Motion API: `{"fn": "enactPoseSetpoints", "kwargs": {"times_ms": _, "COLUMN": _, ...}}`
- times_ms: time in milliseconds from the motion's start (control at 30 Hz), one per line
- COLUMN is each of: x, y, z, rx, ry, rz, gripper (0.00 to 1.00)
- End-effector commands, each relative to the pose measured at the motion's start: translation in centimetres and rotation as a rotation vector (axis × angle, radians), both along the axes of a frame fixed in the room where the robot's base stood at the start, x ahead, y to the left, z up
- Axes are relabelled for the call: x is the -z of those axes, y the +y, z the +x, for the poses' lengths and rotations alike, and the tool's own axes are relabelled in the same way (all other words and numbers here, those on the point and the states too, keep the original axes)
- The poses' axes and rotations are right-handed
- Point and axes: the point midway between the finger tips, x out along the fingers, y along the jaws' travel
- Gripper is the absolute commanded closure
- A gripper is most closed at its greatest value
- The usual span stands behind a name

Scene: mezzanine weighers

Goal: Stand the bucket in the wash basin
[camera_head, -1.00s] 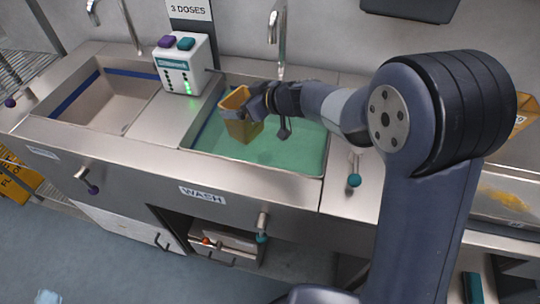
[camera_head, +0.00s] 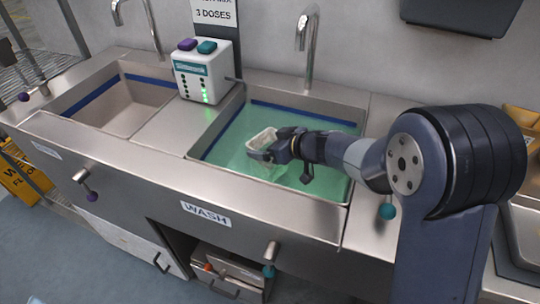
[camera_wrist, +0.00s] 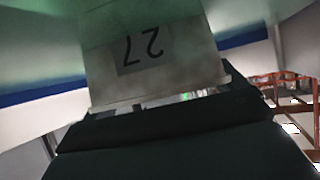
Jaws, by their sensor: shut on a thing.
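The bucket (camera_head: 262,140) is inside the wash basin (camera_head: 305,113), sunk in green water with its pale rim showing near the surface. Its lower part is blurred by the water, and I cannot tell whether it touches the basin floor. It looks roughly upright. My gripper (camera_head: 272,153) is shut on the bucket's near right side, at the rim. In the wrist view the bucket's pale wall (camera_wrist: 185,72) with an upside-down "27" fills the space beyond the dark jaws (camera_wrist: 160,108).
A second, empty basin (camera_head: 128,100) is at the left. A white dispenser box (camera_head: 206,72) with purple and teal buttons stands between the basins. A faucet (camera_head: 306,40) rises behind the wash basin. Lever handles (camera_head: 271,255) stick out along the front.

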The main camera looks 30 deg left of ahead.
Motion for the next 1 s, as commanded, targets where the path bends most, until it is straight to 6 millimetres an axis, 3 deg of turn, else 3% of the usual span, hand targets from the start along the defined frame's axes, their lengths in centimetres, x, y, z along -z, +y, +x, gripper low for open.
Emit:
{"fn": "enactPoseSetpoints", "kwargs": {"times_ms": 33, "x": 1.4, "y": 0.0, "z": 0.0, "rx": 0.001, "ry": 0.004, "rz": 0.001, "gripper": 0.63}}
{"fn": "enactPoseSetpoints", "kwargs": {"times_ms": 167, "x": 2.7, "y": 0.0, "z": 0.0, "rx": 0.001, "ry": 0.001, "rz": 0.001, "gripper": 0.63}}
{"fn": "enactPoseSetpoints", "kwargs": {"times_ms": 967, "x": 3.9, "y": 0.0, "z": 0.0, "rx": 0.0, "ry": 0.0, "rz": 0.002, "gripper": 0.63}}
{"fn": "enactPoseSetpoints", "kwargs": {"times_ms": 1000, "x": 4.0, "y": 0.0, "z": 0.0, "rx": 0.0, "ry": 0.001, "rz": 0.0, "gripper": 0.08}}
